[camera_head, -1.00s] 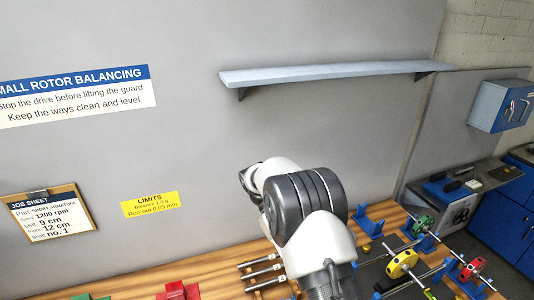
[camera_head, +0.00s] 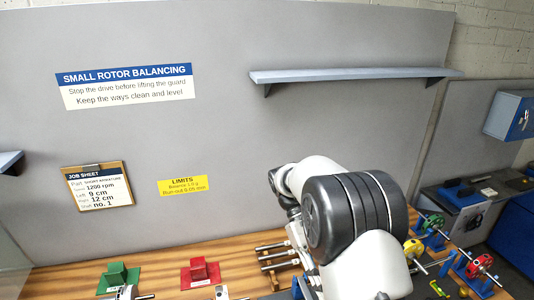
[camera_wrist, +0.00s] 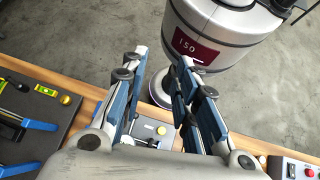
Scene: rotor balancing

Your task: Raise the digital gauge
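I cannot pick out the digital gauge in either view. My gripper (camera_wrist: 162,60) is open in the wrist view, its two blue-padded fingers apart with nothing held between them. Below and between the fingers, a small light box with a yellow knob (camera_wrist: 160,130) shows partly at the bench edge; the fingers hide part of it. In the head view my arm stands over the bench at right of centre and hides what lies behind it; the gripper's fingers cannot be made out there.
Coloured rotors (camera_head: 413,248) on blue supports are at the right. A wall shelf (camera_head: 350,75) is empty. A dark tray (camera_wrist: 45,120) with tools is left in the wrist view.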

